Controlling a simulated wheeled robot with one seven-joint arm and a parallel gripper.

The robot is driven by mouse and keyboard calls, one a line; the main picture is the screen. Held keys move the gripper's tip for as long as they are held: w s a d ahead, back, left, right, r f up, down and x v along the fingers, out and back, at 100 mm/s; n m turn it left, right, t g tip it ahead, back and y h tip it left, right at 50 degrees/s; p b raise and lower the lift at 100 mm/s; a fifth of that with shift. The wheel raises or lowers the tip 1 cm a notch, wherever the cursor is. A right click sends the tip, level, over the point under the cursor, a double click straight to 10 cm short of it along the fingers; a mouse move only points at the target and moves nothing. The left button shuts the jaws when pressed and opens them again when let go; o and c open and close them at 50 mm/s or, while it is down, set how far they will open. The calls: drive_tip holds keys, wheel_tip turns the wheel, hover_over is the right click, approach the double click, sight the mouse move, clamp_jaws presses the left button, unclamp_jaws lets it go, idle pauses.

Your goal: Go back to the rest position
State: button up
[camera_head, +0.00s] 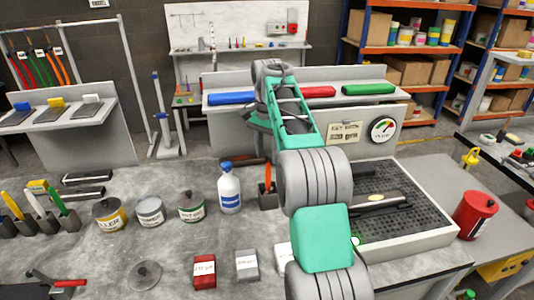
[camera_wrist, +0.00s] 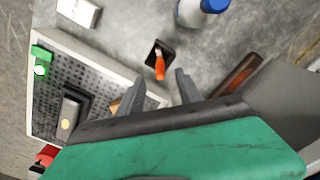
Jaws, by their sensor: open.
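In the wrist view my gripper (camera_wrist: 160,90) is open, with two grey fingers apart and nothing between them. It points at the bench top (camera_wrist: 125,38). An orange-handled tool in a small dark holder (camera_wrist: 160,62) shows beyond the fingertips, apart from them as far as I can tell. In the head view my arm rises from the bottom right of centre and reaches forward over the bench (camera_head: 230,265). The fingers cannot be made out there. The arm hides part of the perforated tray (camera_head: 440,232) and the bench behind it.
A white bottle with blue cap (camera_head: 229,190) stands left of the arm, beside several lidded tins (camera_head: 150,212). A red box (camera_head: 204,272) and a grey box (camera_head: 247,264) lie in front. A red can (camera_head: 474,215) stands right of the tray.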

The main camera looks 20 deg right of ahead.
idle(0.4)
drive_tip(key=s+a+r+n+t, duration=0.2)
drive_tip(key=s+a+n, duration=0.3)
drive_tip(key=s+a, duration=0.55)
drive_tip(key=s+a+f+n, duration=0.1)
drive_tip(key=s+f+n, duration=0.2)
drive_tip(key=s, duration=0.6)
drive_tip(key=s+a+f+n+t, duration=0.1)
drive_tip(key=s+f+n, duration=0.2)
drive_tip(key=s+f, duration=0.3)
drive_tip(key=s, duration=0.3)
drive_tip(key=shift+a+t, duration=0.25)
drive_tip(key=shift+t, duration=0.05)
drive_tip(key=shift+s+f+n, duration=0.15)
drive_tip(key=shift+f+n, duration=0.15)
drive_tip(key=shift+f, duration=0.05)
drive_tip(key=shift+a, duration=0.1)
drive_tip(key=shift+c, duration=0.6)
